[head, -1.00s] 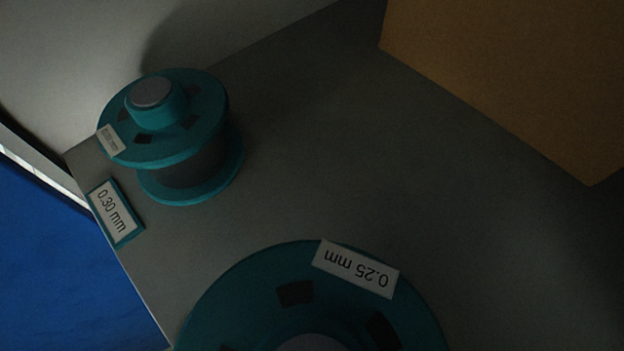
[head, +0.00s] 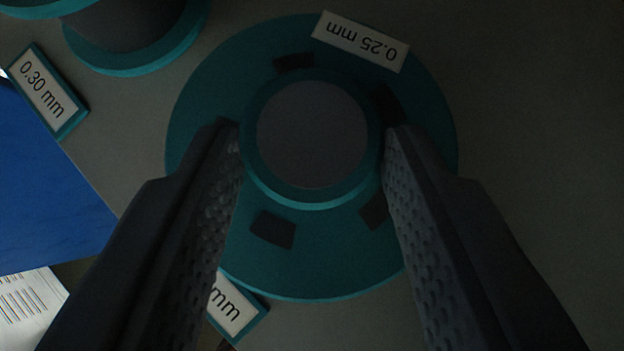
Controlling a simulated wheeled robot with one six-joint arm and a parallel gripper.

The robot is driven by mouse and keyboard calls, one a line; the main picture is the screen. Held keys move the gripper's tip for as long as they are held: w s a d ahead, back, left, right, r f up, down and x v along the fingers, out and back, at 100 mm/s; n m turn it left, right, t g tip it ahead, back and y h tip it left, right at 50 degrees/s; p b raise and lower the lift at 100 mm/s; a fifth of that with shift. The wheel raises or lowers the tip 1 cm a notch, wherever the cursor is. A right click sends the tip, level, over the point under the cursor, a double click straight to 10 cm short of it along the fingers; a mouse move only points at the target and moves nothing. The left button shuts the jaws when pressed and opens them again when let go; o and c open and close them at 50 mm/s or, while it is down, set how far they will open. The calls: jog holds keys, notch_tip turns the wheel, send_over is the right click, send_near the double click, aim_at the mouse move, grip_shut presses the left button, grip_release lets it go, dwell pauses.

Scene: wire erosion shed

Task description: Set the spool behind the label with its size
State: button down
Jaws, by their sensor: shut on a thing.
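A teal spool (head: 345,260) with a 0.25 mm sticker (head: 360,42) on its top flange is seen from above. My gripper (head: 313,155) is shut on its raised round hub, one finger on each side. I cannot tell whether the spool touches the grey surface. A shelf label (head: 238,312) lies below it, partly behind my left finger; only "mm" is readable. Another label (head: 47,90) reading 0.30 mm is at the upper left. It lies at the shelf edge in front of a second teal spool (head: 135,55), cut off by the picture's top.
The grey shelf (head: 540,120) is bare at the right. Its front edge runs down the left side, with a blue area (head: 45,190) and a printed sheet (head: 28,305) beyond it.

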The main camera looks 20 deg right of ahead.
jog(key=c, duration=0.9)
grip_release()
jog(key=shift+o, duration=0.2)
jog(key=v, duration=0.7)
jog(key=shift+s+r, duration=0.2)
jog(key=shift+r, duration=0.05)
jog(key=shift+a, duration=0.2)
